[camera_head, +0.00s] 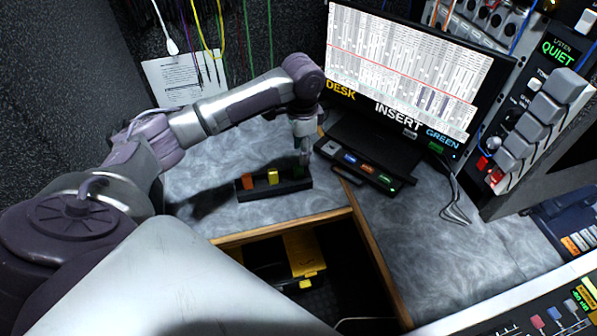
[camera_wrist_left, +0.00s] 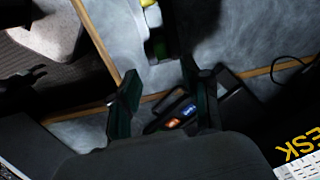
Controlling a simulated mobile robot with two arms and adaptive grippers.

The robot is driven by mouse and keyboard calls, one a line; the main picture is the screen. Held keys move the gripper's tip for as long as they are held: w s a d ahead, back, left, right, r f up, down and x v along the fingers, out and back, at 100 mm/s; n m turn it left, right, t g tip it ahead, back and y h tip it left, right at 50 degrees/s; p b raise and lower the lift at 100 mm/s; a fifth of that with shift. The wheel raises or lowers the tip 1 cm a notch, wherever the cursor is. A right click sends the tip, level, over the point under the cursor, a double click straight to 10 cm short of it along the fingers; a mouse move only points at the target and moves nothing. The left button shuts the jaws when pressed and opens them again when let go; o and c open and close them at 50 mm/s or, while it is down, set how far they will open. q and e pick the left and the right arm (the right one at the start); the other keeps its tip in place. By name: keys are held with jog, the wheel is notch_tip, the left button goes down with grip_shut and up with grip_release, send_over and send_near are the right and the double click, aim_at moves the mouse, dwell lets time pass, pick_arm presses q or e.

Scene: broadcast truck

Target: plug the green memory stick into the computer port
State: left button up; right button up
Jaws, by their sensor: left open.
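A small black rack (camera_head: 270,190) on the desk holds upright sticks, an orange one (camera_head: 248,181) and a yellow one (camera_head: 272,176) in the head view. The green memory stick (camera_wrist_left: 158,48) shows in the wrist view, standing at the rack. In the head view my gripper mostly hides it at the rack's right end. My left gripper (camera_head: 303,155) is open and points down over that end; its two fingers are apart in the wrist view (camera_wrist_left: 168,78), with nothing visibly clasped. A black port box (camera_head: 352,172) with grey, blue, orange and green marks lies right of the rack.
A monitor (camera_head: 410,70) reading "INSERT GREEN" stands behind the port box. A wood-edged opening (camera_head: 300,232) with a yellow-lidded case lies in front of the rack.

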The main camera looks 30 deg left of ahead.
aim_at(298, 165)
pick_arm(q)
notch_tip(298, 165, down, 3)
jog(key=f, duration=0.4)
jog(key=shift+s+a+f, duration=0.1)
jog(key=shift+s+a, duration=0.1)
jog(key=shift+a, duration=0.2)
jog(key=shift+f, duration=0.55)
grip_shut()
